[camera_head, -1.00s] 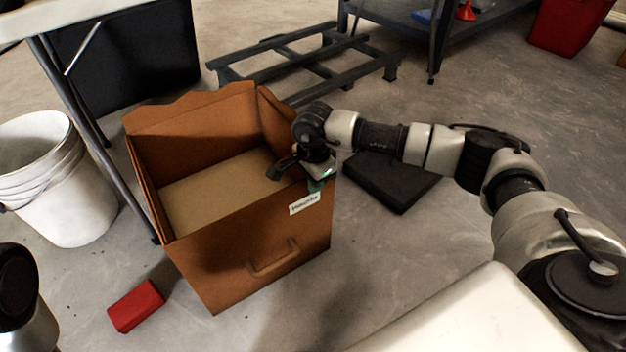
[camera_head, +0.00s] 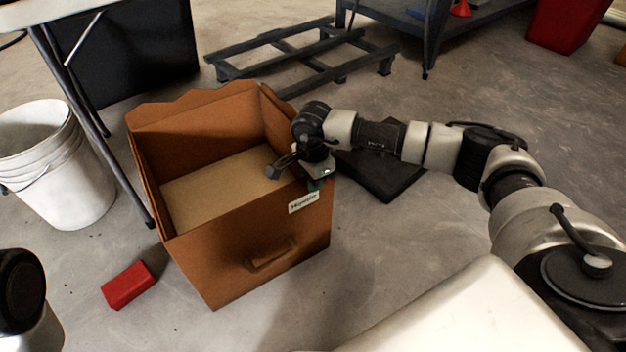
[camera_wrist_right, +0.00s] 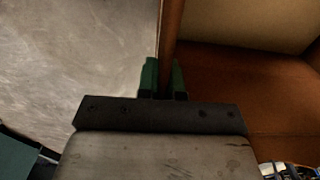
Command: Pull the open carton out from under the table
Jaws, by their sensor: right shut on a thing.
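The open carton (camera_head: 275,235) is a tall brown box, open at the top, with a white label and a handle on its front wall. It stands upright on the floor, to the right of the table (camera_head: 62,17) leg and clear of the table top. In the right wrist view the wall's edge (camera_wrist_right: 171,45) runs between the green fingertips, with the carton's inside to the right. Part of my left arm shows at the lower left; its gripper is out of view.
A white bucket (camera_head: 60,180) stands left of the carton and a red block (camera_head: 128,286) lies at its front left. A flat black slab (camera_head: 385,178) lies to the right, partly behind my right arm. A dark pallet frame (camera_head: 300,58) lies behind. Floor in front is clear.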

